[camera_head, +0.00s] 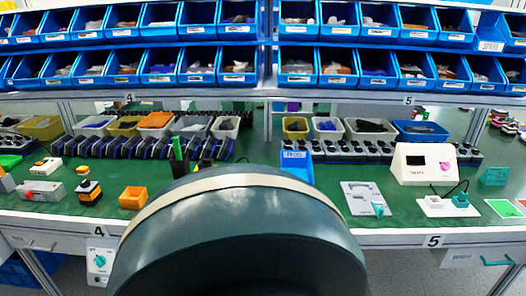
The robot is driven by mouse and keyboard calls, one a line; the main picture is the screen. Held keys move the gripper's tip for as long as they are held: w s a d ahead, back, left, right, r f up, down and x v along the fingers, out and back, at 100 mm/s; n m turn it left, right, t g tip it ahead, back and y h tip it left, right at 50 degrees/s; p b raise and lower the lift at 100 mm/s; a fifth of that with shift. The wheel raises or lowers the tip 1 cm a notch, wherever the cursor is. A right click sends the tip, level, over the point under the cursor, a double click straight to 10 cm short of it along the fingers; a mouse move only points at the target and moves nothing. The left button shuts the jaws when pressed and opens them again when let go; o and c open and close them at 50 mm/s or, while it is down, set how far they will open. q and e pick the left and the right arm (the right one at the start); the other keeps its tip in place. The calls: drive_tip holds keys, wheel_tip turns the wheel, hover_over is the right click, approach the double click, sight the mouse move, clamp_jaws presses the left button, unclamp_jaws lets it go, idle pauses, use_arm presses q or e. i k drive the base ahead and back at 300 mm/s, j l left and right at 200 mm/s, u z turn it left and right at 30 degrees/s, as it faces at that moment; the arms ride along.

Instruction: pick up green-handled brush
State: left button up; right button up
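A slim upright object with a bright green upper part (177,149) stands on the green bench mat, left of the middle. It looks like the green-handled brush, but it is too small to be sure. Its lower part is dark, and I cannot make out bristles. A large dark rounded shape covers the lower middle of the view just to its right and hides part of the bench. Neither my left nor my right gripper shows in the head view.
Blue bins fill shelves above.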

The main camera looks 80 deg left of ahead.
sight(175, 140)
drive_tip(key=u, duration=3.25)
